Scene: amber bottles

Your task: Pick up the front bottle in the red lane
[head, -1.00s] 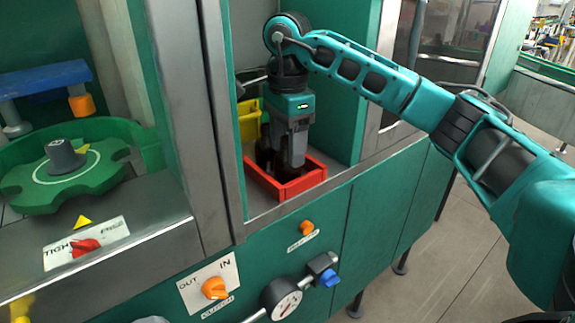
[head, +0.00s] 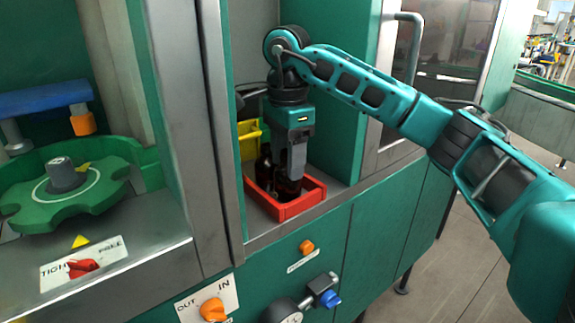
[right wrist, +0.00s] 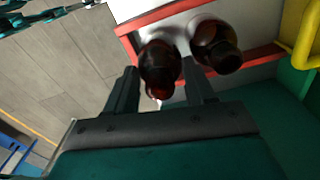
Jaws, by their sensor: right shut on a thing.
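The red lane (head: 296,208) is a low red-walled tray in the cabinet bay, and its red edge shows in the right wrist view (right wrist: 160,14). Two dark amber bottles are in view there. My right gripper (head: 290,174) reaches down from above and is shut on the front bottle (head: 288,188). In the right wrist view that bottle (right wrist: 160,66) sits between the two fingers. The other bottle (right wrist: 216,46) is just outside one finger, close beside the held one. The held bottle is still within the lane walls; whether its base touches the floor is hidden. My left gripper is not in view.
A yellow bin (head: 249,138) stands behind the lane. A grey metal post (head: 222,130) borders the bay on the left and a green wall (head: 345,95) on the right. A green star wheel (head: 66,195) is farther left. Knobs and a gauge stick out below.

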